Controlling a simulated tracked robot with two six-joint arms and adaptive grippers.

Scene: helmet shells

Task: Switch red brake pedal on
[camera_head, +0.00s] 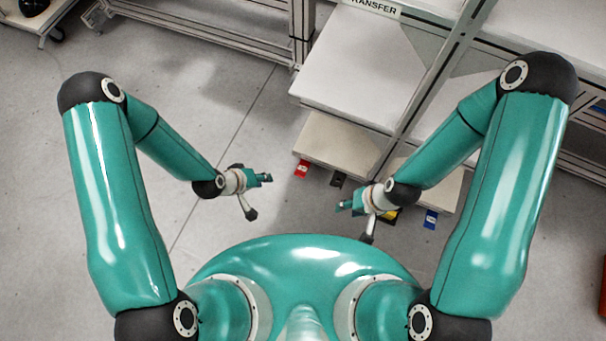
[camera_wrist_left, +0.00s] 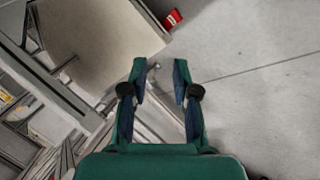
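A red pedal (camera_head: 301,169) sticks out low at the front left corner of the bench's lower board in the head view. It also shows as a red block (camera_wrist_left: 173,19) at the top of the left wrist view, by the board's corner. My left gripper (camera_head: 262,179) is to the left of the red pedal, apart from it. In the left wrist view its two fingers (camera_wrist_left: 158,80) are spread with nothing between them. My right gripper (camera_head: 345,206) is below and right of the red pedal, near the other pedals. Its opening is too small to tell.
A black pedal (camera_head: 339,180), a yellow pedal (camera_head: 390,215) partly behind my right arm, and a blue pedal (camera_head: 431,219) line the same low edge. A white shelf (camera_head: 355,85) marked TRANSFER stands above. The grey floor (camera_head: 215,110) at left is clear.

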